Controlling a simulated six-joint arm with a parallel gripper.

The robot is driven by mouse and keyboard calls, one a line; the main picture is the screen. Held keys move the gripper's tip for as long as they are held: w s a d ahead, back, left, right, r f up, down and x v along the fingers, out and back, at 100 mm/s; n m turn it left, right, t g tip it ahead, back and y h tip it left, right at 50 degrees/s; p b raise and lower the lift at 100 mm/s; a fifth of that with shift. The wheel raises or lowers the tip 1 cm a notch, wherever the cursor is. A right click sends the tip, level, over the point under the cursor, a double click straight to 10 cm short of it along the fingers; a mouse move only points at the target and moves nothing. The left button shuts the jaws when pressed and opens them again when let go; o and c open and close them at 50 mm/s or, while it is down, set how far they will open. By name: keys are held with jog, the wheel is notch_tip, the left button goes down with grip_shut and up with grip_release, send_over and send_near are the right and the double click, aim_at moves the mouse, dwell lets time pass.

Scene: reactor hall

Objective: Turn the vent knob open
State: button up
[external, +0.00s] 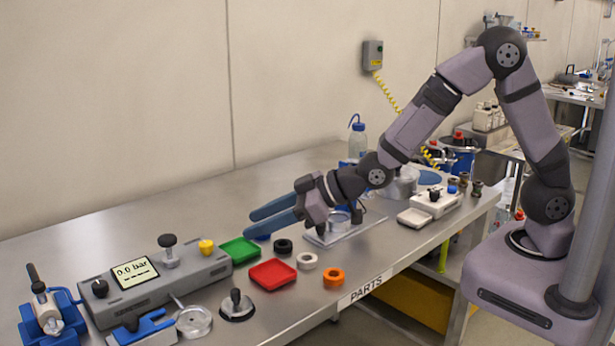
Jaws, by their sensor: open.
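A grey control box (150,283) sits on the bench at the left, with a display reading 0.0 bar. It carries a dark knob (100,288) at its left end, a dark upright knob (168,249) behind the display, and a yellow knob (206,247) at its right end. No label shows which one is the vent knob. My gripper (252,223) is open, with its blue fingers pointing left. It is up and to the right of the box, apart from every knob, and nothing shows between the fingers.
Green (240,249) and red (273,274) trays and several rings lie right of the box. A blue clamp device (50,318) stands left. A dark-handled round piece (237,305) is in front. The bench behind the box is clear.

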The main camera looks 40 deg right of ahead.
jog(key=y, duration=0.1)
send_near(207, 243)
jog(key=shift+w+a+f, duration=0.3)
jog(key=shift+w, duration=0.1)
jog(key=shift+p+x, duration=0.95)
jog(key=shift+x, duration=2.6)
grip_shut()
